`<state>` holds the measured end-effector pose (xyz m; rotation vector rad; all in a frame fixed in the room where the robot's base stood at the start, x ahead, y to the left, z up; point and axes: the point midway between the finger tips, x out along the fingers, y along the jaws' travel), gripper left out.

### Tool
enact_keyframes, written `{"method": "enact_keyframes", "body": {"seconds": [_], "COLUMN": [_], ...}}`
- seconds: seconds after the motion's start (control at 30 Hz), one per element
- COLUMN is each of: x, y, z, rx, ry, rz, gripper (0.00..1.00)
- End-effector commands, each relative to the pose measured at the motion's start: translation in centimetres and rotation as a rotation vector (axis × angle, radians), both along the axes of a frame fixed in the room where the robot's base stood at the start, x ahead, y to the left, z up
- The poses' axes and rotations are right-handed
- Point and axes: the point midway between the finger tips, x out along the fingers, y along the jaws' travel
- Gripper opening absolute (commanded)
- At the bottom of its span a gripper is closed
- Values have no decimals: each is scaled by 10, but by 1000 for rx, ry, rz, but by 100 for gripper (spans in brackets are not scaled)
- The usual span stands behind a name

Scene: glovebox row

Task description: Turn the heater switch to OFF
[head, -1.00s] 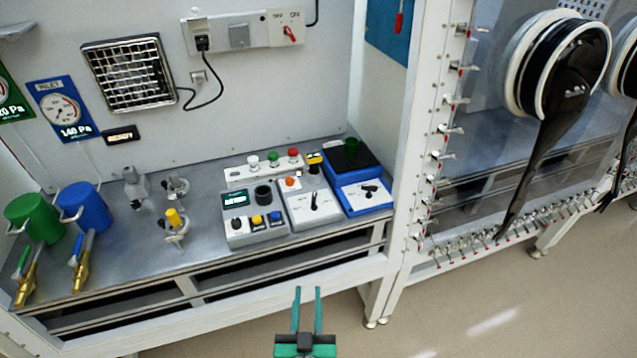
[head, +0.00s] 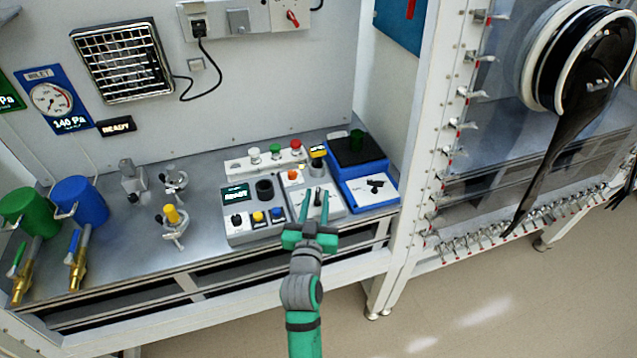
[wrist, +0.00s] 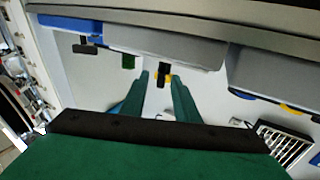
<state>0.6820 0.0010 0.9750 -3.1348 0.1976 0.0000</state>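My gripper (head: 316,194) is open and empty, its two green fingers pointing toward the front of the grey box (head: 333,203). In the wrist view, my gripper (wrist: 160,74) has the black handle (wrist: 163,68) of that box in the gap between its fingertips; contact cannot be told. In the head view my fingers largely cover this handle. A blue box (head: 371,201) with a black handle (head: 375,184) stands to the right. No heater label is readable, so I cannot tell which switch is the heater's.
A grey console (head: 240,238) with several knobs stands left of the grey box. Yellow-topped hardware (head: 172,214), a blue can (head: 82,203) and a green can (head: 25,213) are farther left. A white frame post (head: 408,190) rises close on the right.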

Motion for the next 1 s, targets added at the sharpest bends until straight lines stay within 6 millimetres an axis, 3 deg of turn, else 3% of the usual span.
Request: {"method": "enact_keyframes", "body": {"seconds": [0.3,0.5,0.77,0.8,0.9,1.0], "x": [48,59,60,60,60,60], "y": [-5,-5,-5,-5,-5,-5], "z": [1,0,0,0,0,0], "rx": [0,0,0,0,0,-1], "ry": [-1,0,0,0,0,0], "rz": [2,4,4,4,4,4], "gripper": [28,28,28,26,2,0]}}
